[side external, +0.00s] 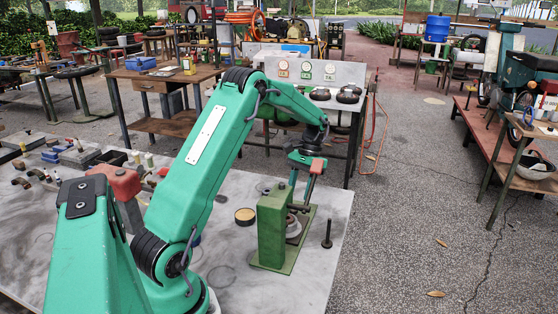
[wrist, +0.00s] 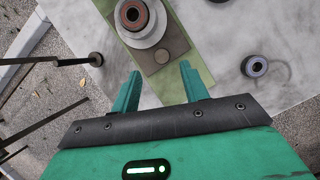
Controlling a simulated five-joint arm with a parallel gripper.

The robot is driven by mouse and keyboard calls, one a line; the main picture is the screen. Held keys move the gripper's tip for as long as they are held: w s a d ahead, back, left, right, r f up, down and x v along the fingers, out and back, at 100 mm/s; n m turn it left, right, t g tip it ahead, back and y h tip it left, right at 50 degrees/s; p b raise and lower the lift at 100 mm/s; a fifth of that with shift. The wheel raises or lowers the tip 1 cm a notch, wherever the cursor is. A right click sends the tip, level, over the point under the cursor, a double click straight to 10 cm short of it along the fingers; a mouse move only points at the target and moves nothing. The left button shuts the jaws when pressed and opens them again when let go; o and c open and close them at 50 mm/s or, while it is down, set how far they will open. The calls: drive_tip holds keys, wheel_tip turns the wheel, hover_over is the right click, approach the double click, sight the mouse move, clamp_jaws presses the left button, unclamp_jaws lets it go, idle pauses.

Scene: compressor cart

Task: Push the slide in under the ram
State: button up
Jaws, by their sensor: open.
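The green press (side external: 271,230) stands on a green base plate (side external: 283,262) near the right edge of the grey-topped table. A pale round seat (wrist: 140,36) holds a dark part with a reddish ring (wrist: 133,14). My gripper (wrist: 160,82) is open and empty; its two green fingers straddle the strip's near end in that view. In the side view my gripper (side external: 303,182) is above the plate. I cannot tell if it touches the slide, and the ram is not clear.
A dark pin (side external: 327,235) stands right of the press. A round tin (side external: 245,216) sits to the left. Several small tools and parts (side external: 85,155) lie at the table's left. A gauge panel (side external: 305,70) stands on a bench behind. The table's front right is clear.

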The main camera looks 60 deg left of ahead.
sight(295, 209)
drive_tip(key=shift+x, duration=2.45)
drive_tip(key=shift+s+a, duration=0.1)
clamp_jaws()
